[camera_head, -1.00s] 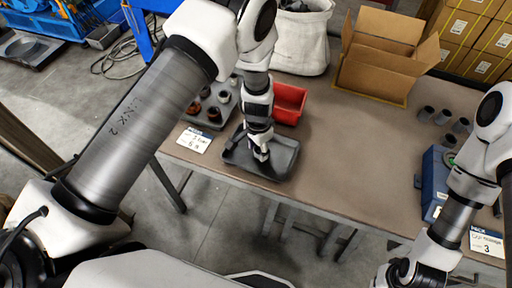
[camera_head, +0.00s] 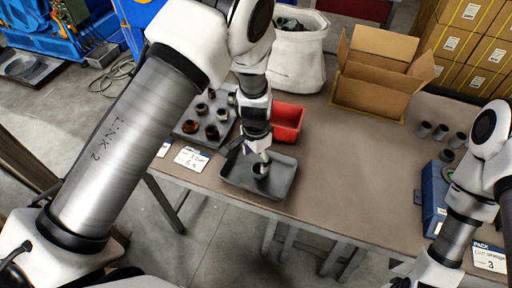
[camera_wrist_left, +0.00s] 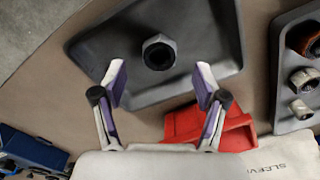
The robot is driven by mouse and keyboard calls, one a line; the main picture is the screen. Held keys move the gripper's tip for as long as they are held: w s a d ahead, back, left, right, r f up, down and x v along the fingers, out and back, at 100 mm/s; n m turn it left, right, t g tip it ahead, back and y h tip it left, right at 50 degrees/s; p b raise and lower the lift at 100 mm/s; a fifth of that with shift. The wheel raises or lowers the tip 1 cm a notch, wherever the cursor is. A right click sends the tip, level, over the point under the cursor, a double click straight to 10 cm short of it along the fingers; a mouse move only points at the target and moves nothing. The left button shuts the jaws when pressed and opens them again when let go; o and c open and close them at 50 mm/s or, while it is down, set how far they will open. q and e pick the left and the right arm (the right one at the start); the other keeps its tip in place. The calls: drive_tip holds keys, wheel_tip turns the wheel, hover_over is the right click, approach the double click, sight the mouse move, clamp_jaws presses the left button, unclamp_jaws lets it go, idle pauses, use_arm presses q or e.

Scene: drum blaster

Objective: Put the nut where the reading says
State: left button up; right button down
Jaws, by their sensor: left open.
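A dark grey nut (camera_head: 260,171) lies in the shallow dark tray (camera_head: 285,177) near the table's front edge. In the left wrist view the nut (camera_wrist_left: 159,52) rests on the tray's floor (camera_wrist_left: 205,60), its hole facing up. My left gripper (camera_head: 263,157) is above the nut. Its two fingers (camera_wrist_left: 160,85) are spread apart with nothing between them, and the nut lies just beyond the tips. My right arm shows at the right edge, but its gripper is out of view. A white card (camera_head: 191,159) carries a 5; its other text is too small to read surely.
A red bin (camera_head: 289,121) stands behind the tray. A second tray (camera_head: 188,128) holds several nuts and rings. A blue box (camera_head: 433,196) and a card with a 3 (camera_head: 489,258) are at right. An open carton (camera_head: 370,98) stands behind. The table's middle is clear.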

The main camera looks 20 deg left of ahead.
use_arm(q)
wheel_tip(320, 180, up, 7)
drive_tip(key=s+a+f, duration=0.1)
drive_tip(key=s+f, duration=0.1)
drive_tip(key=f, duration=0.1)
drive_tip(key=s+a+f+n, duration=0.1)
drive_tip(key=s+a+f, duration=0.1)
drive_tip(key=f, duration=0.1)
drive_tip(key=s+a+f+n+b, duration=0.1)
drive_tip(key=s+a+f, duration=0.1)
drive_tip(key=f, duration=0.1)
drive_tip(key=shift+s+f+y, duration=0.1)
drive_tip(key=shift+s+y, duration=0.3)
drive_tip(key=s+a+f+n, duration=0.2)
drive_tip(key=s+f, duration=0.2)
drive_tip(key=s, duration=0.5)
drive_tip(key=s+a+f+n, duration=0.2)
drive_tip(key=s+f, duration=0.3)
drive_tip(key=s, duration=0.5)
drive_tip(key=shift+s+f+n+h, duration=0.2)
drive_tip(key=shift+n+h, duration=0.2)
drive_tip(key=shift+n, duration=0.2)
